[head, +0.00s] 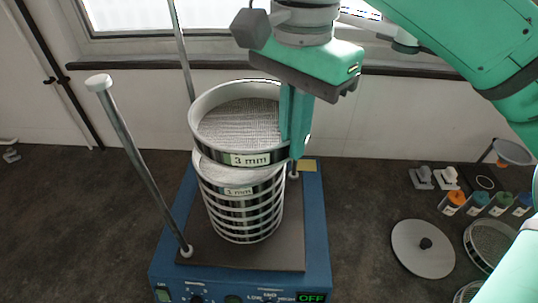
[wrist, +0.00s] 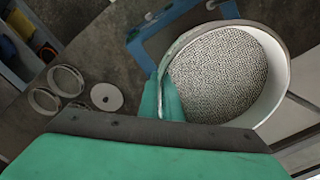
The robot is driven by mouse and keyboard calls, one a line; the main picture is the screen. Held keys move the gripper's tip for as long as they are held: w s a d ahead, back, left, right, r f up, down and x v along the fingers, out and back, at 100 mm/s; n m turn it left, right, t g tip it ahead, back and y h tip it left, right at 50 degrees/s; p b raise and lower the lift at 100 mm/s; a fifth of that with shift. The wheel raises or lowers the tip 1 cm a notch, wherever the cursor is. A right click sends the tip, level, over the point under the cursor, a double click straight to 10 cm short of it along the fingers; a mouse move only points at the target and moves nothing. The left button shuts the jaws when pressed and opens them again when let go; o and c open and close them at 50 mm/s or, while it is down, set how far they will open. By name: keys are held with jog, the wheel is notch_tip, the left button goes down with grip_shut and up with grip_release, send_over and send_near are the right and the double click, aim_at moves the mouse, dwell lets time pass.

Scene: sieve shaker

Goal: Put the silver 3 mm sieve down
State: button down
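The silver 3 mm sieve (head: 246,158) has a mesh floor and a label on its front. It is in the air just above the sieve stack, roughly level. My gripper (head: 293,140) is shut on its right wall. In the wrist view the sieve (wrist: 272,112) sits right of my fingers (wrist: 168,100), its mesh empty. The stack (head: 241,205) stands on the shaker (head: 320,230), its top sieve (head: 238,190) labelled 1 mm. The top sieve's pale inside shows in a gap below the held sieve. The held sieve hides most of the stack's opening.
Two upright rods (head: 140,165) flank the stack at left and behind. On the bench at right lie a round lid (head: 422,248), a loose sieve (head: 490,243), several capped jars (head: 477,203) and a funnel (head: 512,152). The shaker display reads OFF. The left bench is clear.

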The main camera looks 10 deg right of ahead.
aim_at(272, 135)
jog(key=w+f, duration=0.1)
jog(key=f, duration=0.1)
jog(key=w+a+f, duration=0.1)
jog(key=w+f, duration=0.1)
jog(key=w+a+f, duration=0.1)
jog(key=w+f, duration=0.1)
jog(key=shift+a, duration=0.2)
jog(key=f, duration=0.3)
jog(key=shift+w, duration=0.2)
jog(key=shift+s+f, duration=0.1)
jog(key=shift+f, duration=0.1)
jog(key=shift+f, duration=0.15)
jog(key=c, duration=2)
grip_release()
notch_tip(272, 135, up, 12)
jog(key=shift+r, duration=0.2)
